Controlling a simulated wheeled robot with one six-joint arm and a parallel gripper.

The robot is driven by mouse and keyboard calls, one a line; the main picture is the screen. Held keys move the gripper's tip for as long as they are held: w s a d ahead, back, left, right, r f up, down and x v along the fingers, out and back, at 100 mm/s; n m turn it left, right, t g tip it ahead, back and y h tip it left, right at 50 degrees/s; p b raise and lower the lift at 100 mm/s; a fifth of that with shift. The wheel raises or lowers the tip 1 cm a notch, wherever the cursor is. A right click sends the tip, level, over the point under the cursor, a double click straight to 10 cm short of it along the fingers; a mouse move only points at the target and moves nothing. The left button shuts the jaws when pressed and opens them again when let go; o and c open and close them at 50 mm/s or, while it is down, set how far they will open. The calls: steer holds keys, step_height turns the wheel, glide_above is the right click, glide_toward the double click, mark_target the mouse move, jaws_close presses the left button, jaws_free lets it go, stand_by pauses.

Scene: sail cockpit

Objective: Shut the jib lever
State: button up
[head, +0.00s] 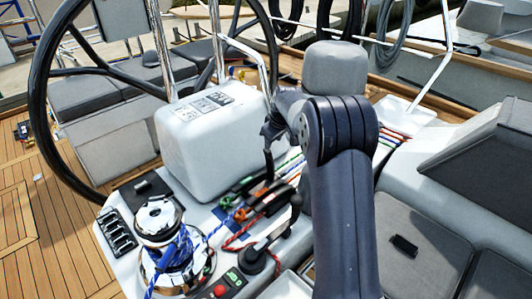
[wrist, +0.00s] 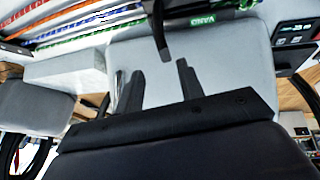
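The bank of rope clutches with dark levers (head: 270,198) sits on the white console, below the white box. A dark lever stands raised above the bank, beside my gripper (head: 272,128). In the wrist view, a dark lever (wrist: 158,30) points toward the gap between the two fingers of my gripper (wrist: 160,68). The fingers are apart, with nothing held between them. A green label reading VANG (wrist: 200,22) shows beside that lever. No jib label can be read, so I cannot tell which lever is the jib one.
A chrome winch (head: 160,222) with blue rope stands left of the clutches. A black-handled control lever (head: 255,257) and a panel with a red button (head: 220,291) are in front. The white box (head: 218,140) and steering wheel (head: 42,100) stand behind. Coloured ropes (wrist: 90,28) run past the clutches.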

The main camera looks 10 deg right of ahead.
mark_target(269, 151)
steer(key=p+x, duration=0.1)
steer(key=x, duration=0.8)
steer(key=shift+w+a+f+p, duration=0.1)
steer(key=shift+a+f+p, duration=0.15)
steer(key=shift+p, duration=0.1)
steer(key=shift+c, duration=0.2)
jaws_close()
